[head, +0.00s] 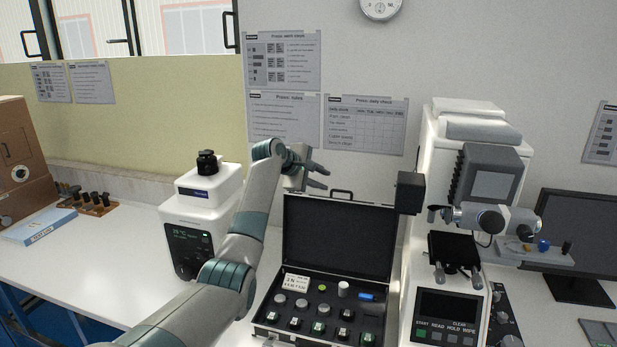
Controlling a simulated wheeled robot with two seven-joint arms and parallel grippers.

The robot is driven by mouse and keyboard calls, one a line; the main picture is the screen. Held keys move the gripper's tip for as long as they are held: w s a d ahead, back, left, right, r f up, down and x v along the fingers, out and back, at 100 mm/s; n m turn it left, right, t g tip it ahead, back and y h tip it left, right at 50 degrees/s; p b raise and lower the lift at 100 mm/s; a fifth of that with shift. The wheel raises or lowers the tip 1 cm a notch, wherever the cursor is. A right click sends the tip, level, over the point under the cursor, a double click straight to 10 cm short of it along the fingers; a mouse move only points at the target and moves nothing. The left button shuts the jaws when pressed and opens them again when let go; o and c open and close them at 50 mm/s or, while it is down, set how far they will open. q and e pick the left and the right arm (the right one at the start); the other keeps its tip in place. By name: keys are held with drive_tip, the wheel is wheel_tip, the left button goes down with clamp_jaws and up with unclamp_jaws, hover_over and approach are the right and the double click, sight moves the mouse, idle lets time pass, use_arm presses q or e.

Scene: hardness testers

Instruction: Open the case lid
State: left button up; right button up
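The black case (258,318) stands on the white bench with its lid (338,238) raised about upright, leaning at the back. Its dark foam tray holds several small round and square pieces, a white label card and a blue item. A handle (341,192) shows at the lid's top edge. My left arm reaches in from the lower left, and my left gripper (322,177) is above the lid's upper left corner, apart from the handle. Its fingers are spread and hold nothing visible. My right gripper is not in view.
A white hardness tester (478,125) stands close to the case's right side. A smaller white device (203,207) with a dark display stands to its left. A monitor (585,230) is at the far right. The bench at left (110,262) has clear room.

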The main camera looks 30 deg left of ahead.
use_arm(q)
drive_tip(key=b+v, duration=0.2)
drive_tip(key=v, duration=0.5)
drive_tip(key=shift+w+d, duration=0.1)
idle(0.4)
